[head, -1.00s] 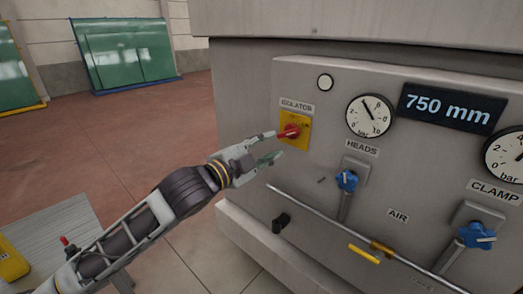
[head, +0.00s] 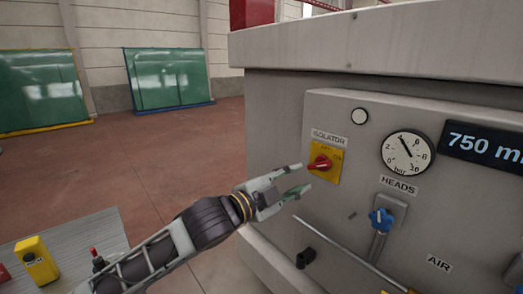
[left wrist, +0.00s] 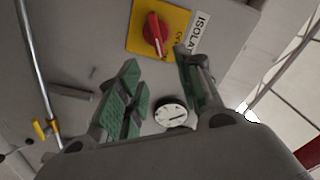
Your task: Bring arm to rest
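My left gripper (head: 297,181) is open and empty in the head view, just left of and a little below the isolator. The isolator is a red rotary knob (head: 320,163) on a yellow plate (head: 333,171), set in the grey machine panel (head: 340,215). In the left wrist view, the red knob (left wrist: 154,34) lies ahead of the spread green-padded fingers (left wrist: 160,90), with a gap between them and no contact visible. My right gripper is not in view.
A gauge (head: 408,152), a blue heads valve (head: 381,220) and a 750 mm display (head: 485,147) are on the panel. A bench (head: 80,240) with a yellow box (head: 36,262) stands at lower left. Open floor lies left of the machine.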

